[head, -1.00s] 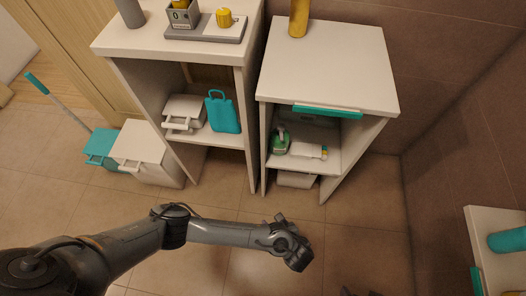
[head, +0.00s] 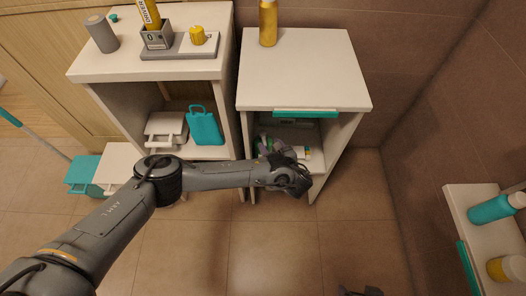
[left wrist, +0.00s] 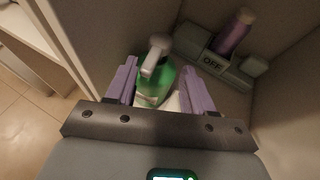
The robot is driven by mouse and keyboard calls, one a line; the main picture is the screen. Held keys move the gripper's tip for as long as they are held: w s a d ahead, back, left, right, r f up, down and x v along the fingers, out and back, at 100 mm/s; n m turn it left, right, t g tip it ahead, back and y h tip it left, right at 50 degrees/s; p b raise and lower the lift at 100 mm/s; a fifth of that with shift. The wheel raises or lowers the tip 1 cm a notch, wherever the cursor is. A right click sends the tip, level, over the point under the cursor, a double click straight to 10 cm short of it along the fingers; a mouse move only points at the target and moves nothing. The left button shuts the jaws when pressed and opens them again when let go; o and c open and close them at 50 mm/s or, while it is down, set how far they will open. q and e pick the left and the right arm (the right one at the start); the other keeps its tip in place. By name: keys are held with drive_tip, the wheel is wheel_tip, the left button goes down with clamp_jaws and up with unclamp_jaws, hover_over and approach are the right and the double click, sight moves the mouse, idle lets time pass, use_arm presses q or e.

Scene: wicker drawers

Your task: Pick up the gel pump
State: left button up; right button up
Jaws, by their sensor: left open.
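The gel pump (left wrist: 163,84) is a green bottle with a pale pump head, inside the right cabinet's open compartment. In the left wrist view it stands between and beyond the two purple fingers of my left gripper (left wrist: 162,72). The fingers are apart, one on each side of it; I cannot tell whether either touches it. In the head view my left gripper (head: 267,147) reaches into the compartment and hides most of the bottle. A dark part at the bottom edge may be my right gripper (head: 361,291); its fingers cannot be made out.
The right cabinet (head: 300,75) has a teal-edged front (head: 305,113) above the opening. A white item with a coloured end (head: 304,153) lies beside the gripper. A grey device marked OFF (left wrist: 213,62) is behind the pump. The left cabinet (head: 105,65) stands close by.

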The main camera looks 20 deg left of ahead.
sight(265, 137)
use_arm(q)
drive_tip(key=shift+w+a+f+b, duration=0.35)
drive_tip(key=shift+f+b, duration=0.05)
drive_tip(key=shift+b, duration=0.15)
drive_tip(key=b+x, duration=0.3)
drive_tip(key=x, duration=0.1)
drive_tip(key=shift+s+a+r, duration=0.1)
drive_tip(key=shift+a+r, duration=0.05)
drive_tip(key=shift+a, duration=0.1)
drive_tip(key=c, duration=0.4)
clamp_jaws()
